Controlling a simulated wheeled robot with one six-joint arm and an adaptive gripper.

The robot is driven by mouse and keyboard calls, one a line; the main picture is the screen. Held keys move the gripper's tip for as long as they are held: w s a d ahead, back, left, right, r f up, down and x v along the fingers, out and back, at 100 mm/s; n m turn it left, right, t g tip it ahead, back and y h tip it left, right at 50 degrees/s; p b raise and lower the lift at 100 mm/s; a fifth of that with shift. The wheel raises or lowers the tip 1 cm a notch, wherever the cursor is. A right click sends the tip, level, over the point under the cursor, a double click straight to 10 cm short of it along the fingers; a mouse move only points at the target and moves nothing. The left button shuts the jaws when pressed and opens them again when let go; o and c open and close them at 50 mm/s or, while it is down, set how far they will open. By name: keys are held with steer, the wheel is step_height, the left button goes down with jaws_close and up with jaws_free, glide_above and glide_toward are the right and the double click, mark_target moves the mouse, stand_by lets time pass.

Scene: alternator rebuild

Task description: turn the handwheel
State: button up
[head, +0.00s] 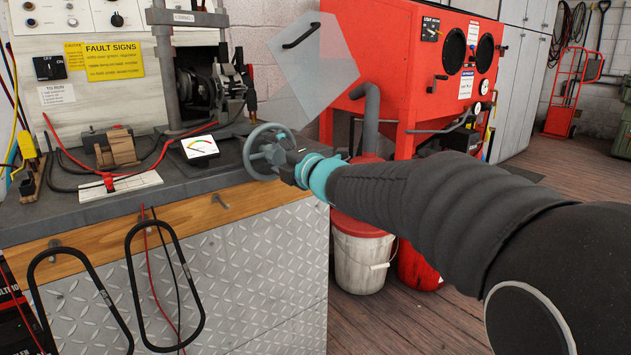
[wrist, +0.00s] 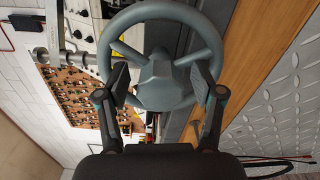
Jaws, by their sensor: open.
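The grey handwheel (head: 268,150) with spokes and a round hub stands at the right end of the test bench's worktop. In the wrist view the handwheel (wrist: 157,80) fills the upper middle, close ahead of me. My gripper (head: 292,158) is at the handwheel in the head view, partly hidden by my own wrist. In the wrist view my gripper (wrist: 160,88) is open, with one finger on each side of the hub, near the lower rim. I cannot tell whether the fingers touch the wheel.
A dial meter (head: 200,147) sits on the bench (head: 95,205) left of the handwheel. A clear angled panel (head: 310,70) with a black handle stands behind it. A red blast cabinet (head: 400,60) and a white bucket (head: 362,258) are to the right. Black loops hang in front.

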steer(key=n+b, duration=0.1)
steer(key=n, duration=0.3)
steer(key=shift+n, duration=0.3)
steer(key=n+b, duration=0.1)
steer(key=n, duration=0.8)
steer(key=shift+s+a+r, duration=0.1)
steer(key=n+p, duration=0.2)
steer(key=n, duration=0.3)
steer(key=shift+s+n, duration=0.3)
steer(key=b+v, duration=0.1)
steer(key=v, duration=1.2)
